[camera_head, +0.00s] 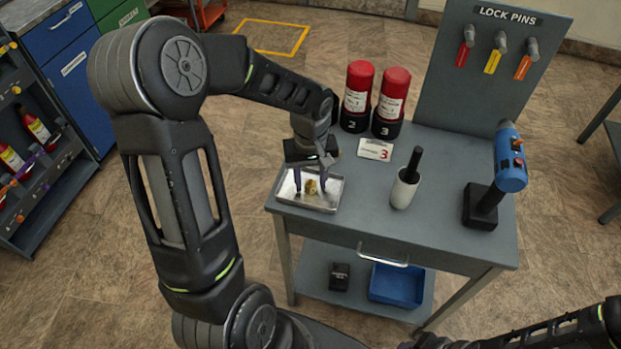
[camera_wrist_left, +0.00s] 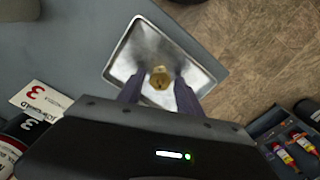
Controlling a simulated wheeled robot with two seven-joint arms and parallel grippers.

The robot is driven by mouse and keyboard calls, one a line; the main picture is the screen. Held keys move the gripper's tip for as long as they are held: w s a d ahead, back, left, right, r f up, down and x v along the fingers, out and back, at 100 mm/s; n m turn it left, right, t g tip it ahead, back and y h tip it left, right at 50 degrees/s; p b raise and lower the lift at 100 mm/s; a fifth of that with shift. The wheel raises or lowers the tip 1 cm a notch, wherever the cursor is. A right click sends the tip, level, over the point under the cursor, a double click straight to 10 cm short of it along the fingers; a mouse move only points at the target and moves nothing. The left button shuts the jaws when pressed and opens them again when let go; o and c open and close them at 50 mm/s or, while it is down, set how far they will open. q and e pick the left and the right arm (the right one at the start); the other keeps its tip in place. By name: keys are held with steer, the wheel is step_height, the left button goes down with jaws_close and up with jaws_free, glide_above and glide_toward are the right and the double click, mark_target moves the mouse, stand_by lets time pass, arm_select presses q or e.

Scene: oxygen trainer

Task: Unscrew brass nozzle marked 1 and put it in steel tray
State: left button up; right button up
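A brass nozzle (camera_head: 311,187) lies in the steel tray (camera_head: 328,206) at the left front corner of the grey cart. The wrist view also shows the nozzle (camera_wrist_left: 160,77) in the tray (camera_wrist_left: 136,36), with bare metal around it; no mark on it is readable. My left gripper (camera_head: 310,186) points down over the tray. Its two purple fingers (camera_wrist_left: 158,94) stand apart on either side of the nozzle, with gaps between them and it, so it is open and empty. Part of my right arm shows at the bottom right edge; its gripper's state is unclear.
A white cup with a black handle (camera_head: 404,188) and a blue tool on a black stand (camera_head: 510,160) are to the right. A lock pin board (camera_head: 480,90) rises behind.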

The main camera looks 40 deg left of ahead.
arm_select(q)
steer(key=shift+o, duration=1)
step_height(320, 180, up, 8)
steer(key=shift+f+b, duration=0.1)
steer(key=shift+b, duration=0.25)
stand_by(0.4)
